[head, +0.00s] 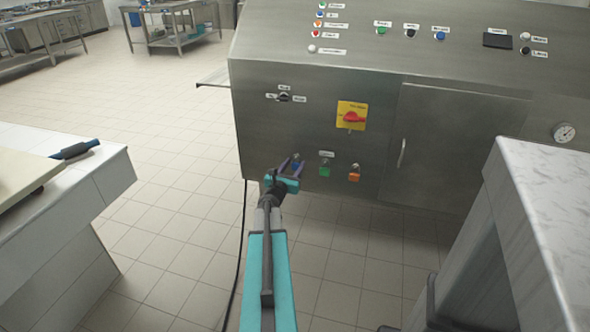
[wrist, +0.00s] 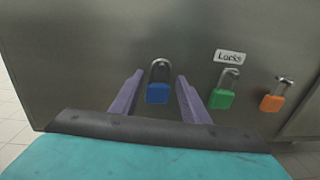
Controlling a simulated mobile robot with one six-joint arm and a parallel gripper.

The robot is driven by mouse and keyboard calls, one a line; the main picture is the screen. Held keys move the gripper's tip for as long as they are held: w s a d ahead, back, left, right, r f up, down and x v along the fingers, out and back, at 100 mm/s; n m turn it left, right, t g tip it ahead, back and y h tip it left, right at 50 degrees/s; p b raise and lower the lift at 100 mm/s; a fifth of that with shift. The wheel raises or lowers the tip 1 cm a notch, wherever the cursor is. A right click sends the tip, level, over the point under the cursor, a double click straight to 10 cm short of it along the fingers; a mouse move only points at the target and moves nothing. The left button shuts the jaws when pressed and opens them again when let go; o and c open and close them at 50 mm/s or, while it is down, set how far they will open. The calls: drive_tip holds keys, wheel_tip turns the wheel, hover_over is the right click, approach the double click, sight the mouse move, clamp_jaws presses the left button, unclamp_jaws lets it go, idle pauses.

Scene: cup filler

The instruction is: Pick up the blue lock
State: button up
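The blue lock (wrist: 157,93) has a grey metal shackle and hangs on the steel front of the machine in the wrist view. In the head view a little of the blue lock (head: 296,166) shows at my gripper's fingers. My gripper (wrist: 156,80) is open, with one purple finger on each side of the lock. I cannot tell whether the fingers touch it; gaps show on both sides. My gripper also shows in the head view (head: 294,163), low in front of the machine.
A green lock (wrist: 221,98) and an orange lock (wrist: 272,103) hang to the right, with a "Locks" label (wrist: 230,57) above the green one. A yellow panel with a red switch (head: 352,116) is above. A white counter (head: 105,165) stands left, a marble-topped one (head: 545,200) right.

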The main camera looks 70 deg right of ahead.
drive_tip(key=c, duration=0.8)
drive_tip(key=shift+c, duration=0.2)
drive_tip(key=shift+r, duration=0.1)
drive_tip(key=shift+a+r, duration=0.15)
drive_tip(key=shift+r, duration=0.55)
drive_tip(key=a+p, duration=0.8)
drive_tip(key=a, duration=0.9)
drive_tip(key=shift+a, duration=0.3)
